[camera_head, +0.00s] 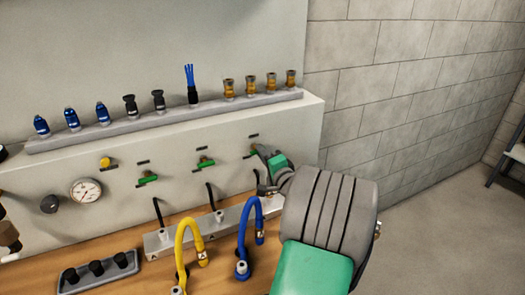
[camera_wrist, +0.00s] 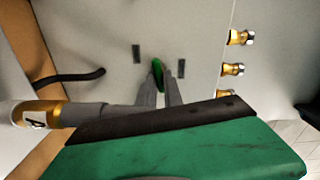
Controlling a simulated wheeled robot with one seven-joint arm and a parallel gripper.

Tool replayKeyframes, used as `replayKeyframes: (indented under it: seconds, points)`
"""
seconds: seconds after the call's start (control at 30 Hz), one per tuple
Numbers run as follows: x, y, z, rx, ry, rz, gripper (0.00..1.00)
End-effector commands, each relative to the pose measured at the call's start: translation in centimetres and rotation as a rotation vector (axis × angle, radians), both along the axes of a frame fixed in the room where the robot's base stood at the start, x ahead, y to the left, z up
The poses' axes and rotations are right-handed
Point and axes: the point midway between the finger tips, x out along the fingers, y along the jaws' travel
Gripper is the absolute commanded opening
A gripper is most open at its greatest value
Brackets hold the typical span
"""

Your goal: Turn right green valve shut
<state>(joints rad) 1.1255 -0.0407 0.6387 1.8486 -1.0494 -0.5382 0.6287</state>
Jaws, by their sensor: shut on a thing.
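The right green valve (camera_head: 253,151) is on the light panel, the rightmost of three green valves in the head view. My gripper (camera_head: 262,153) reaches it from the right and hides part of it. In the wrist view the green handle (camera_wrist: 157,72) shows between the tips of my gripper (camera_wrist: 160,88), which is shut on it. The handle looks narrow there and points up the picture, with a dark mark on each side. Its exact turn angle is hard to tell in the head view.
Two other green valves (camera_head: 148,179) (camera_head: 205,162) sit to the left, beside a gauge (camera_head: 86,191). A blue hose (camera_head: 243,238) and a yellow hose (camera_head: 182,240) rise below. A ledge (camera_head: 150,122) above holds several fittings. A brass fitting (camera_wrist: 38,113) is close in the wrist view.

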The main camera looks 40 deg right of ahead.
Motion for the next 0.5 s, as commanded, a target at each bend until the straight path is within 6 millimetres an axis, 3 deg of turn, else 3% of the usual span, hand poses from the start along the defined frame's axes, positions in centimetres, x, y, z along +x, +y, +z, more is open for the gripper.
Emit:
replayKeyframes:
  seconds: [0.5]
  points:
    - [-0.05, -0.12, -0.03, 0.209, -0.063, -0.003, 0.00]
